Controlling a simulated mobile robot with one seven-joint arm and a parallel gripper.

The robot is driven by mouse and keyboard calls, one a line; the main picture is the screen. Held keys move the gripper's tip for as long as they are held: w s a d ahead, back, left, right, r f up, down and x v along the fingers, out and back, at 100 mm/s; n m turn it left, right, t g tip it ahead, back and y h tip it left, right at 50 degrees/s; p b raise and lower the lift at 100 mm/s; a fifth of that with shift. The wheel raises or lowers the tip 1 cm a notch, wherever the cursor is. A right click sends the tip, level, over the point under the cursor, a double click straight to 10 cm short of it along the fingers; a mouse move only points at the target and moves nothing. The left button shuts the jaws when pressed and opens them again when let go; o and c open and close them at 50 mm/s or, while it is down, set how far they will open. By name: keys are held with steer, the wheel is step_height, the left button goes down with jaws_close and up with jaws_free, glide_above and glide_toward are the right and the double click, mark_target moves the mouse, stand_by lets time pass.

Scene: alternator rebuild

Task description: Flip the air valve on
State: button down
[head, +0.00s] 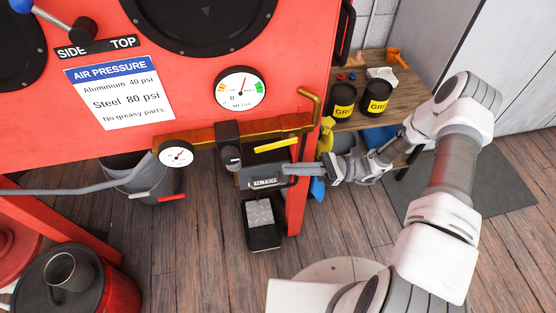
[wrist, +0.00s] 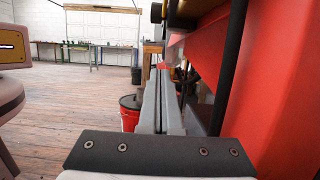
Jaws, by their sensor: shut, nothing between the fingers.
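The air valve's yellow lever (head: 276,145) shows on the front of the red cabinet, just below the brass pipe (head: 285,126) and roughly in line with it. A black regulator body (head: 229,146) sits to its left. My gripper (head: 291,170) reaches in from the right, a little below the lever, with its tips by the dark grey labelled box (head: 262,179). I cannot tell whether the tips touch anything. In the wrist view my gripper's fingers (wrist: 163,85) are together with nothing between them. The lever cannot be made out clearly there.
The red cabinet (head: 200,60) carries a pressure gauge (head: 240,88) and a smaller gauge (head: 176,154). A foot pedal (head: 262,224) stands on the floor below. Two black grit tubs (head: 342,98) are on a wooden shelf behind my arm. In the wrist view a red bucket (wrist: 130,112) stands beyond my fingers.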

steer(key=shift+w+d+f, duration=0.25)
steer(key=shift+d+f, duration=0.35)
steer(key=shift+d, duration=0.2)
steer(key=shift+w+d+f, duration=0.2)
steer(key=shift+d+f, duration=0.4)
steer(key=shift+d, duration=0.15)
